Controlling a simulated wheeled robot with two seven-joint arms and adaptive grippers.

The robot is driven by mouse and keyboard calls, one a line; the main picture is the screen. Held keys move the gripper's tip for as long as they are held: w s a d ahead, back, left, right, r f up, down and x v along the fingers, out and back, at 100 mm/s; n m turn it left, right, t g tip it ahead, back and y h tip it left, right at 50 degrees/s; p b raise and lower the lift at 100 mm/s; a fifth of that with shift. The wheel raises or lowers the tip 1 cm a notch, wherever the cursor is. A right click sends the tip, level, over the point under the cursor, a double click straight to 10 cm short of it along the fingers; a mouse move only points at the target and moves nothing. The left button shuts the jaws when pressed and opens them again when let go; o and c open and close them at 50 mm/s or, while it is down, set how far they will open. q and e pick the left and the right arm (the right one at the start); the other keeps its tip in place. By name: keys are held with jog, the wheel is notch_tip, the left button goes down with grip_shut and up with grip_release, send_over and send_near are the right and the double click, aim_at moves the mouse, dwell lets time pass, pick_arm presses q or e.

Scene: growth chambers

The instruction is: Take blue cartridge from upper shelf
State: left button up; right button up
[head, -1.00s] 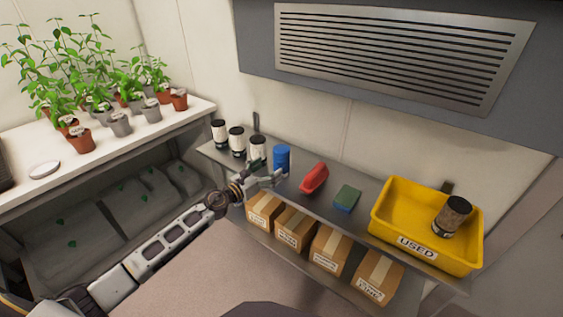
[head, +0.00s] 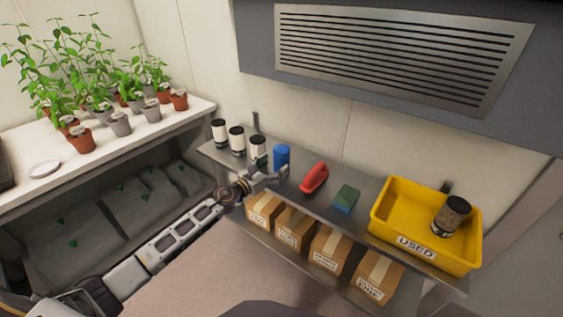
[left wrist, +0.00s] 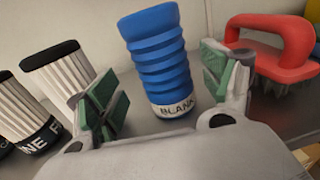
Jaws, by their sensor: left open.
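The blue cartridge (head: 282,157) stands upright on the upper shelf (head: 328,206), between the white cartridges and a red-handled brush. In the left wrist view the blue cartridge (left wrist: 158,55) has a ribbed body and a white band reading "BLANK". My left gripper (head: 272,178) is at the shelf's front edge, just in front of the blue cartridge. In the left wrist view my left gripper (left wrist: 165,98) is open, its green-padded fingers to either side of the cartridge, with no visible grip on it. My right gripper is not in view.
Several white cartridges with black lids (head: 237,141) stand left of the blue one. The red brush (head: 314,178), a green-and-blue sponge (head: 347,198) and a yellow "USED" bin (head: 392,240) are to the right. Cardboard boxes (head: 295,228) sit on the lower shelf.

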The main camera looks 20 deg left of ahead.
aim_at(276, 165)
pick_arm(q)
jog(key=shift+w+d+r, duration=0.1)
jog(key=shift+w+d, duration=0.45)
jog(key=shift+w, duration=0.15)
jog(key=shift+w+d, duration=0.15)
jog(key=shift+w, duration=0.15)
jog(key=shift+w+d, duration=0.2)
jog(key=shift+w, duration=0.25)
jog(key=shift+w+d, duration=0.1)
jog(key=shift+w, duration=0.1)
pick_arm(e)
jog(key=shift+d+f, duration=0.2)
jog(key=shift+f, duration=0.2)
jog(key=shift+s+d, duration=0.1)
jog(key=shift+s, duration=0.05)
pick_arm(q)
jog(key=shift+c, duration=0.9)
jog(key=c, duration=1)
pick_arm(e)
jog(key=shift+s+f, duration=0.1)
